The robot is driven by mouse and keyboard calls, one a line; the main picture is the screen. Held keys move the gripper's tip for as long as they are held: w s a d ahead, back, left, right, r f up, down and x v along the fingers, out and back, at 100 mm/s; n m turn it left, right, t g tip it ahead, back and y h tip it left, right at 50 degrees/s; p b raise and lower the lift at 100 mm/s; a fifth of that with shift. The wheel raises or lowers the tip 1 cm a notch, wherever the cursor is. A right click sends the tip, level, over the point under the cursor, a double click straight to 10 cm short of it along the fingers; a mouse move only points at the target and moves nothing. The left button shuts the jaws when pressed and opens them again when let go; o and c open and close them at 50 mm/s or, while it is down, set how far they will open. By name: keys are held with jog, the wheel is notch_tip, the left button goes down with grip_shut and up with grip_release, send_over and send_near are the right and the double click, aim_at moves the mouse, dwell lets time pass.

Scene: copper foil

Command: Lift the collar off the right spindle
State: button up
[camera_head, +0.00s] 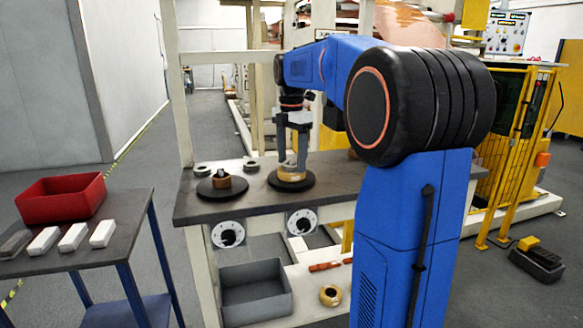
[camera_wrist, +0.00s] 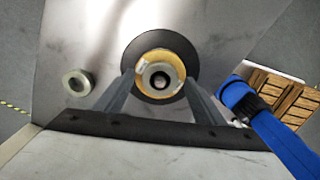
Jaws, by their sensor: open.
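The right spindle's black disc (camera_head: 309,184) stands on the grey bench, and a tan collar (camera_head: 291,178) sits low on it. In the wrist view the collar (camera_wrist: 160,54) is a tan ring over the black disc (camera_wrist: 129,55), with a pale metal ring and dark-centred post inside it. My gripper (camera_head: 291,167) points straight down over this spindle with its jaws apart. In the wrist view my gripper (camera_wrist: 160,78) has one finger on each side of the collar. I cannot tell whether the fingers touch it.
The left spindle (camera_head: 222,190) carries a brown collar. Two grey-green rings (camera_head: 203,169) (camera_head: 251,166) lie behind it. Dials (camera_head: 228,234) front the bench (camera_head: 340,190). A grey bin (camera_head: 255,293) and a loose tan ring (camera_head: 330,295) are below. A red bin (camera_head: 60,195) stands left.

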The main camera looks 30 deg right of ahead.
jog(key=c, duration=1.3)
